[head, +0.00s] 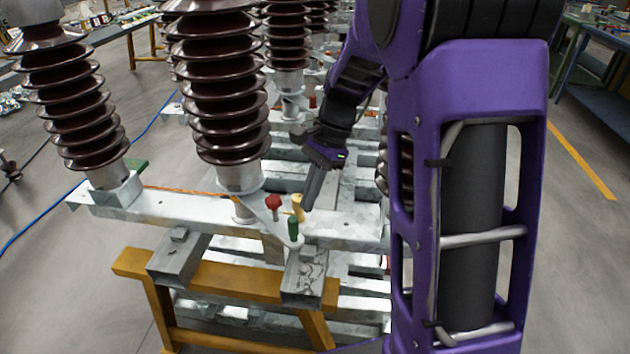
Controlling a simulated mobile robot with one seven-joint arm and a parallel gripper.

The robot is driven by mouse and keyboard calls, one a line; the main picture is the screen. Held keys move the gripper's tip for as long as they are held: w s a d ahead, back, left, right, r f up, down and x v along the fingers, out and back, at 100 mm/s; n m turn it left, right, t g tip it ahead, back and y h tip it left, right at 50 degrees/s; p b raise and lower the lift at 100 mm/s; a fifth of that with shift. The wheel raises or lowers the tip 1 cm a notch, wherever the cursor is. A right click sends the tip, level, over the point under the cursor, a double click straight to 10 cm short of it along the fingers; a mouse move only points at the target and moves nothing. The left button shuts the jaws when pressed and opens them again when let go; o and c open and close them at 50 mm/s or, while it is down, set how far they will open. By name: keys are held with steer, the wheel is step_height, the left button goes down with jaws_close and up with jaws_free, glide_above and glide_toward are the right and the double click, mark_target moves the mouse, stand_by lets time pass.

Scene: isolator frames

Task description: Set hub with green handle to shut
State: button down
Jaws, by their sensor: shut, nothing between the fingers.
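A green upright handle (293,228) stands at the near end of a pale metal lever plate (268,215). The plate runs up and left to the metal hub (238,179) under the middle brown insulator. A red knob (273,202) and a yellow handle (297,207) stand close behind the green handle. My gripper (308,207) points down, just right of the yellow handle and above and right of the green one. Its dark fingers look together, with nothing held. I cannot tell whether the fingertips touch the yellow handle.
Ribbed brown insulators (75,100) stand on galvanised beams (165,207), carried by a yellow trestle (225,280). A green piece (137,167) sits by the left insulator's foot. My purple arm covers much of the right side. Open floor (570,270) lies at far right.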

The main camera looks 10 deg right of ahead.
steer(key=shift+x, duration=0.75)
